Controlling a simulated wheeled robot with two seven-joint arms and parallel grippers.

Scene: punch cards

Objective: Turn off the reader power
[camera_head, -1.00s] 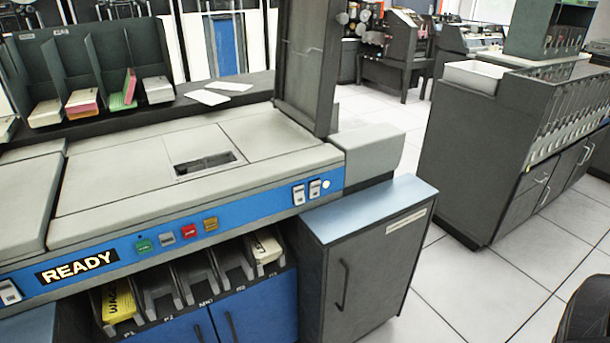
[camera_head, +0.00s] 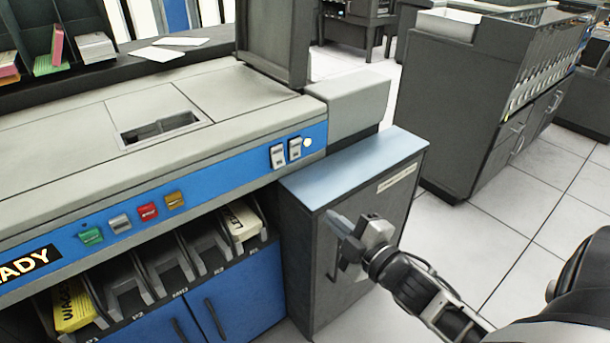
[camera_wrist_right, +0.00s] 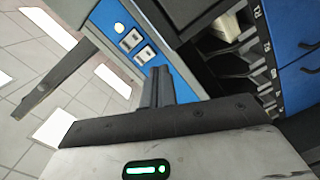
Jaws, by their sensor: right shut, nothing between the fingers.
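The card machine has a blue front panel (camera_head: 215,185). Two pale rocker switches, the left one (camera_head: 278,156) and the right one (camera_head: 295,148), sit near its right end beside a round white lamp (camera_head: 308,142). My left gripper is not in view.
The grey cabinet with a blue-grey top (camera_head: 355,170) stands just right of the panel, under the switches' end. Coloured buttons (camera_head: 148,211) line the panel's left part, above open card slots (camera_head: 190,250). Tiled floor (camera_head: 490,235) is clear to the right.

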